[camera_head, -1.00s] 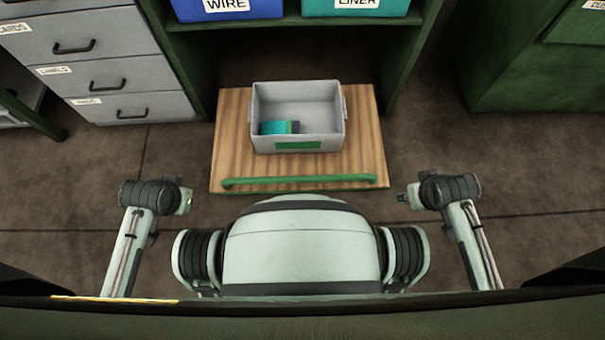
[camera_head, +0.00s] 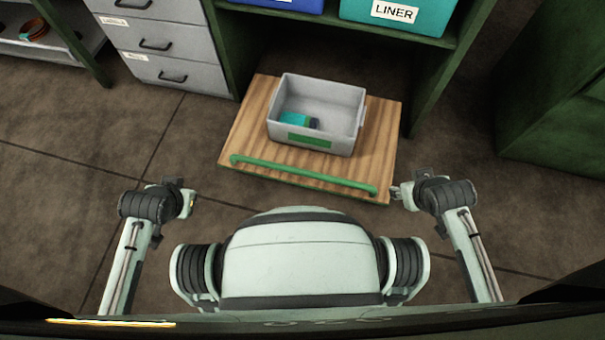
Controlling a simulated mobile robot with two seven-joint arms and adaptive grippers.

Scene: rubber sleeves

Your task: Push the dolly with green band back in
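The dolly (camera_head: 240,145) is a wooden board with a green bar (camera_head: 300,176) along its front edge. It sticks out of the lower bay of a dark green shelf unit and sits turned in my view. A grey bin (camera_head: 340,139) with a green band (camera_head: 309,141) on its front stands on it, with teal and dark items (camera_head: 297,121) inside. My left gripper (camera_head: 190,203) is left of the dolly, apart from it. My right gripper (camera_head: 396,194) is close to the bar's right end; contact cannot be told. The fingers of both are too small to read.
The shelf unit (camera_head: 437,60) holds a blue bin (camera_head: 290,5) and a teal bin labelled LINER (camera_head: 400,14) above the dolly. Grey drawers (camera_head: 180,73) stand at left and a green cabinet (camera_head: 555,110) at right. Bare floor lies on both sides.

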